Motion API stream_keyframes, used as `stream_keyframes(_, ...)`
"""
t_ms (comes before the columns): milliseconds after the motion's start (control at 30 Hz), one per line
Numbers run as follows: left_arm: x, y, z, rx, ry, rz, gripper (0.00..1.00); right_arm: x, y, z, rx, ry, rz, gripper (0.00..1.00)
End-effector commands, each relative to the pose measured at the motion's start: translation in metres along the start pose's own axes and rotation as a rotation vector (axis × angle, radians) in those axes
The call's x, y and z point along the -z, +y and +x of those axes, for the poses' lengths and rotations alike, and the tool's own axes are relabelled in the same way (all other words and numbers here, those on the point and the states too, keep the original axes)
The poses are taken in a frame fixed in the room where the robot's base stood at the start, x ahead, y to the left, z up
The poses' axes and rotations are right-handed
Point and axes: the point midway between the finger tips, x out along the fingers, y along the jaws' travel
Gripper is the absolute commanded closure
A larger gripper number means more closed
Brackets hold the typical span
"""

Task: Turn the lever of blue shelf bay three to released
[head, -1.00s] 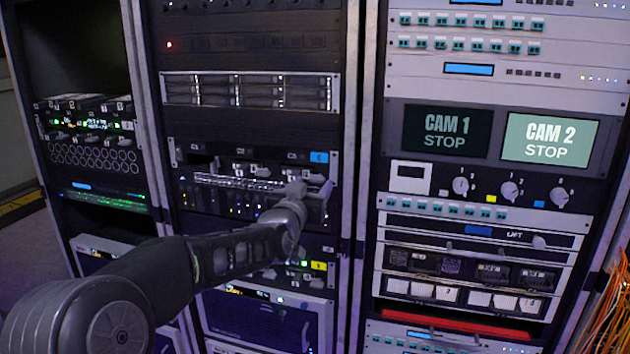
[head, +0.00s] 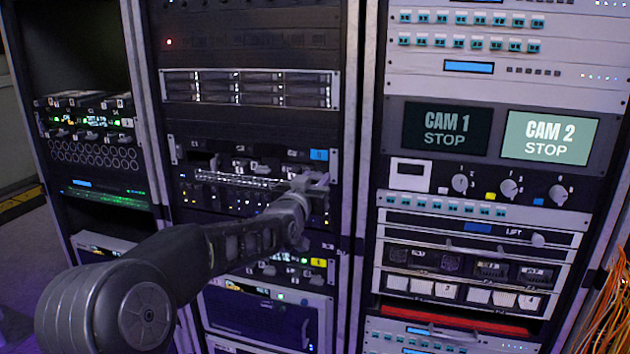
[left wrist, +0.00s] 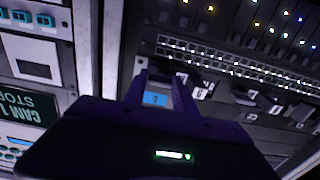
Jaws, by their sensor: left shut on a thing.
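The blue shelf (head: 250,152) is in the middle rack and carries a blue tag (head: 319,155) at its right end. My left gripper (head: 316,181) is at the right end of this shelf, just below the tag, shut on a lever. It is at the rightmost labelled bay, which I take as bay three; the lever itself is hidden by the jaws. In the left wrist view the picture is turned over, and the blue tag (left wrist: 155,99) shows between the fingers. Other dark levers (left wrist: 245,97) sit along the shelf beside them. My right gripper is out of view.
A similar shelf with a yellow tag (head: 318,262) lies below, partly behind my arm. The right rack holds the CAM screens (head: 548,138) and knobs (head: 509,188). Orange cables (head: 610,310) hang at the far right. Free space lies in front of the racks.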

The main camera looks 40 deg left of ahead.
Motion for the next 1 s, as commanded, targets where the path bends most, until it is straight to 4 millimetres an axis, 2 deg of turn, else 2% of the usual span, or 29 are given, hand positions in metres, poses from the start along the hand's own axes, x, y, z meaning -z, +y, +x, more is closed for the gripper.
stream_keyframes(200,0.000,0.000,0.000,0.000,0.000,0.000,1.00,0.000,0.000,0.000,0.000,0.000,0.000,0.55)
stream_keyframes(667,-0.001,0.000,0.000,0.000,0.000,0.049,1.00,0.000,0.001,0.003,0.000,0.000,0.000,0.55)
stream_keyframes(1000,-0.001,0.001,0.000,-0.001,0.001,0.251,1.00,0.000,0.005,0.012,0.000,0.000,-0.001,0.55)
